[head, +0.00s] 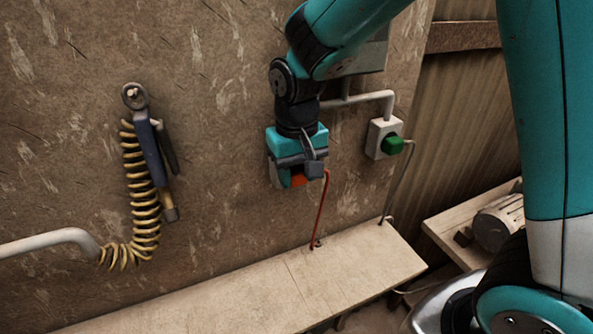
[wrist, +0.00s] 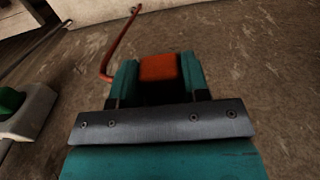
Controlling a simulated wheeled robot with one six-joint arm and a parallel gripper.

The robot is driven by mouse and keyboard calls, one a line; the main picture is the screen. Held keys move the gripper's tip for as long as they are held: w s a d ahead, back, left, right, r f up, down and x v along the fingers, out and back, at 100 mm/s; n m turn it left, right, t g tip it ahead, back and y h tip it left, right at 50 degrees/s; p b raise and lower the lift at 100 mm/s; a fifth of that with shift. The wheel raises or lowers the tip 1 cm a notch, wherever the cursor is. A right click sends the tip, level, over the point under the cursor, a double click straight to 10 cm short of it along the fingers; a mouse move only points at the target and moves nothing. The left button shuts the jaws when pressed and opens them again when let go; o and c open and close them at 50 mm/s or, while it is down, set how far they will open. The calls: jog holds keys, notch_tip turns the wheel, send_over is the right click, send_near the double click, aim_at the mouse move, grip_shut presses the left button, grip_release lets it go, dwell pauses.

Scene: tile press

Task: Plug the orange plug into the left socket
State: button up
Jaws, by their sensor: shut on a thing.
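The orange plug (wrist: 158,68) is between the two fingers of my gripper (wrist: 158,80) in the wrist view. In the head view the plug (head: 298,180) shows at the lower end of my gripper (head: 296,176), close to the wall. Its red cord (head: 319,215) hangs down to the bench. My gripper is shut on the plug. The left socket is not visible; my gripper and arm cover the wall there. I cannot tell whether the plug touches a socket.
A green plug (head: 393,145) sits in a white socket box (head: 377,138) to the right, with a grey cord. A tool with a yellow coiled hose (head: 143,200) hangs at the left. A wooden bench (head: 250,290) runs below. A motor (head: 500,220) stands at the right.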

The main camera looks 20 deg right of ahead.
jog(key=shift+w, duration=0.4)
dwell(0.8)
jog(key=shift+s, duration=0.15)
dwell(0.6)
jog(key=shift+s, duration=0.25)
jog(key=shift+p, duration=0.5)
dwell(0.4)
jog(key=shift+w, duration=0.4)
dwell(0.5)
jog(key=o, duration=1)
